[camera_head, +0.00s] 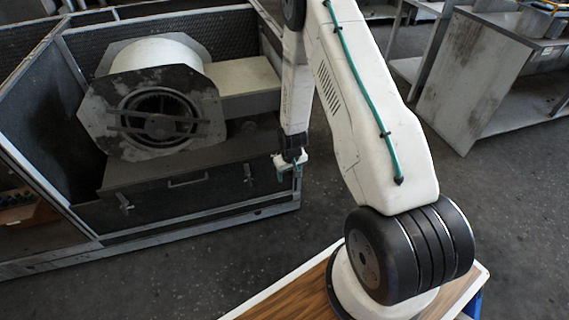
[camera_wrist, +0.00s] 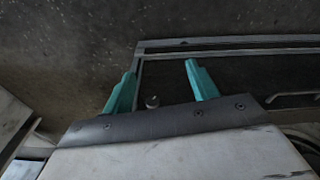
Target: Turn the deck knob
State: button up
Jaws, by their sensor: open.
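A small, pale round knob (camera_wrist: 152,102) shows in the wrist view between the bases of my two teal fingers, on the dark deck. In the head view, a small fitting (camera_head: 248,172) on the right part of the dark deck front (camera_head: 220,182) looks like the same knob, though I cannot be sure. My gripper (camera_head: 289,174) is just right of that fitting in the picture, pointing down. In the wrist view my gripper (camera_wrist: 160,70) has its fingers spread, with nothing held between them. I cannot tell how far the knob is below the fingertips.
The blower housing (camera_head: 150,55) stands on the deck inside a grey-framed enclosure. A bar handle (camera_head: 188,181) and another small fitting (camera_head: 124,203) are on the deck front. The frame's lower rail (camera_head: 200,226) runs along the floor. Open floor lies in front; benches (camera_head: 500,75) stand at right.

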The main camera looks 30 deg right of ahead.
jog(key=w+d+f+n+t+h, duration=0.15)
jog(key=f+t, duration=0.35)
jog(key=f, duration=0.6)
jog(key=w+d+f+m+t+h, duration=0.15)
jog(key=f+t, duration=0.25)
jog(key=f, duration=0.7)
jog(key=w+d+r+n+t+h, duration=0.1)
jog(key=w+r+t, duration=0.1)
jog(key=r+t, duration=0.25)
jog(key=w+d+r+n+t+h, duration=0.1)
jog(key=w+d+r+t, duration=0.15)
jog(key=r, duration=0.35)
jog(key=a+x, duration=0.1)
jog(key=x, duration=0.6)
jog(key=shift+w+f, duration=0.25)
jog(key=shift+f, duration=0.05)
jog(key=c, duration=1)
